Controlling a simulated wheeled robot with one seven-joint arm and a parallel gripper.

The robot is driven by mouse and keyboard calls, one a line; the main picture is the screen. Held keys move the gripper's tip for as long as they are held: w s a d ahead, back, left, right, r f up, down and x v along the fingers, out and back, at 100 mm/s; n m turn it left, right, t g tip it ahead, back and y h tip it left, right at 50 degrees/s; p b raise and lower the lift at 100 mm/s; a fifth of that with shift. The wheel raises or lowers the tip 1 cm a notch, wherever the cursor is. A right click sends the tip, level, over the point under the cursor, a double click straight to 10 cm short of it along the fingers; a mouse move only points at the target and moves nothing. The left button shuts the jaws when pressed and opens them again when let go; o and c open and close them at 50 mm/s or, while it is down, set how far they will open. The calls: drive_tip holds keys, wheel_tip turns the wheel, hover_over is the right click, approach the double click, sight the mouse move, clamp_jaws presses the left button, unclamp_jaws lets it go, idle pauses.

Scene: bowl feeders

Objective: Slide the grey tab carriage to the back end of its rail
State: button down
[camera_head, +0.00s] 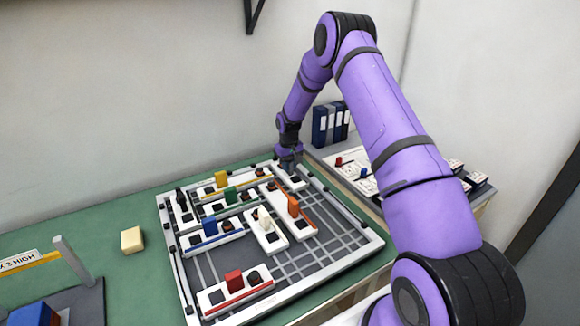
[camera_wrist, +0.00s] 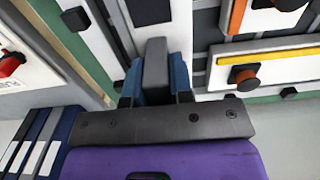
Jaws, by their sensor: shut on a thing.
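The grey tab carriage (camera_wrist: 155,60) stands between the two blue fingers of my gripper (camera_wrist: 156,76) in the wrist view. The fingers are shut on its tab from both sides. In the head view my gripper (camera_head: 288,162) is low over the far end of a small white rail plate (camera_head: 301,186) at the back right of the framed board. It hides most of the grey tab there. A dark square shows on the same plate, nearer the head camera. The carriage's foot and its exact place along the rail are hidden.
Other white plates carry orange (camera_head: 293,206), white (camera_head: 264,218), blue (camera_head: 210,226), green (camera_head: 230,195) and red (camera_head: 234,280) tabs. Blue binders (camera_head: 330,124) stand behind and right of my gripper. A yellow block (camera_head: 132,240) lies left of the board.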

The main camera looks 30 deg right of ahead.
drive_tip(key=shift+w+r, duration=0.15)
drive_tip(key=shift+w, duration=0.15)
drive_tip(key=c, duration=1.1)
unclamp_jaws()
drive_tip(key=shift+o, duration=0.5)
wheel_tip(320, 180, up, 11)
drive_tip(key=shift+f, duration=0.2)
